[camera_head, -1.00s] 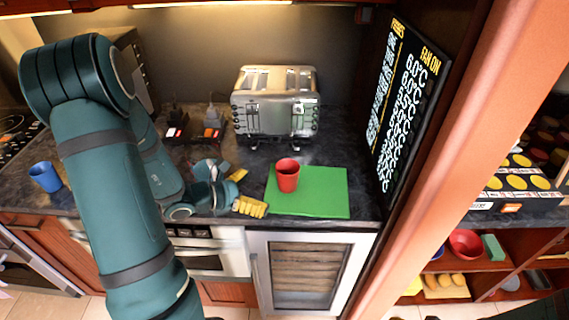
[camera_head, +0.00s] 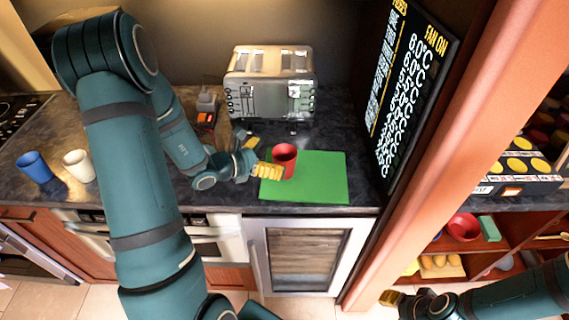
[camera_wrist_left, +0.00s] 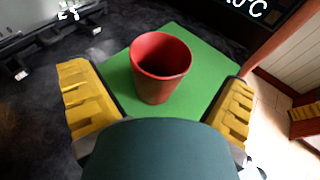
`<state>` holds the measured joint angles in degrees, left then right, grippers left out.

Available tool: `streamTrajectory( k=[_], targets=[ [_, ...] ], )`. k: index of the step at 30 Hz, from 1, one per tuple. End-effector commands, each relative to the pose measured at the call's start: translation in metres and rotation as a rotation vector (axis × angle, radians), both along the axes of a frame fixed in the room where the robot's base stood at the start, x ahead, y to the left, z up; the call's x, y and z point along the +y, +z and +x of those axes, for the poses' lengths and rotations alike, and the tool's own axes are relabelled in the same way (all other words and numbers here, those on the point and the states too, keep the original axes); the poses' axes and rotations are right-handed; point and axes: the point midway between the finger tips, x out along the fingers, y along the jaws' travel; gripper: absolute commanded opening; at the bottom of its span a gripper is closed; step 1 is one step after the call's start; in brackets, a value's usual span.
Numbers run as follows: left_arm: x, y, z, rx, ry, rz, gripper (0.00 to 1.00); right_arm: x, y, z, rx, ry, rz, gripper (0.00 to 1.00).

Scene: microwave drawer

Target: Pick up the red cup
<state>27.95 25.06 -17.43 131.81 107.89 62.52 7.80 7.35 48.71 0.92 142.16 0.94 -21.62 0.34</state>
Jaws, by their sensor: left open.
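The red cup (camera_head: 284,158) stands upright on the left part of the green mat (camera_head: 318,178) on the dark counter. My left gripper (camera_head: 266,166) is open with yellow fingers, just left of the cup in the head view. In the left wrist view the cup (camera_wrist_left: 160,68) lies ahead, between the lines of the two spread fingers (camera_wrist_left: 160,105). The fingers do not appear to touch it. My right gripper (camera_head: 392,299) shows at the lower right of the head view, away from the counter, its jaw state unclear.
A silver toaster (camera_head: 270,85) stands behind the cup. A blue cup (camera_head: 35,167) and a white cup (camera_head: 79,166) stand at the counter's left. An orange post (camera_head: 440,150) and a black menu board (camera_head: 410,90) bound the right. The mat's right half is clear.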

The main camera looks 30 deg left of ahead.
Motion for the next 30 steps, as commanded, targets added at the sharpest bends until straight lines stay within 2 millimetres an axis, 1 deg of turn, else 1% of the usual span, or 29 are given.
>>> streamTrajectory(
  k=[3,6,9,12,18,20,21,24,29,30],
  targets=[
    [-0.010,-0.003,0.016,-0.001,-0.006,-0.001,1.00,0.000,0.001,0.000,0.000,0.000,0.000,0.47],
    [-0.015,-0.007,0.028,0.000,-0.005,0.000,1.00,0.000,0.002,0.000,0.000,0.000,0.001,0.47],
    [-0.019,-0.010,0.037,0.000,-0.003,0.001,1.00,0.000,0.001,0.000,0.000,0.000,0.001,0.47],
    [-0.020,-0.011,0.040,0.000,-0.002,0.000,1.00,0.000,0.001,0.000,0.000,0.000,0.001,0.47],
    [-0.020,-0.011,0.040,0.000,-0.001,0.001,1.00,0.000,0.001,0.000,0.000,0.000,0.001,0.47],
    [-0.020,-0.011,0.040,0.000,-0.001,0.001,0.79,0.000,0.001,0.000,0.000,0.000,0.000,0.47],
    [-0.020,-0.011,0.040,0.000,-0.001,0.001,0.65,0.000,0.001,0.000,0.000,0.000,0.000,0.47],
    [-0.020,-0.011,0.040,0.000,-0.001,0.001,0.32,0.000,0.001,0.000,0.000,0.000,0.000,0.47],
    [-0.020,-0.011,0.040,0.000,-0.001,0.001,0.31,0.000,0.001,0.000,0.000,0.000,0.000,0.47],
    [-0.020,-0.011,0.040,0.000,-0.001,0.001,0.25,0.000,0.001,0.000,0.000,0.000,0.000,0.47]
  ],
)
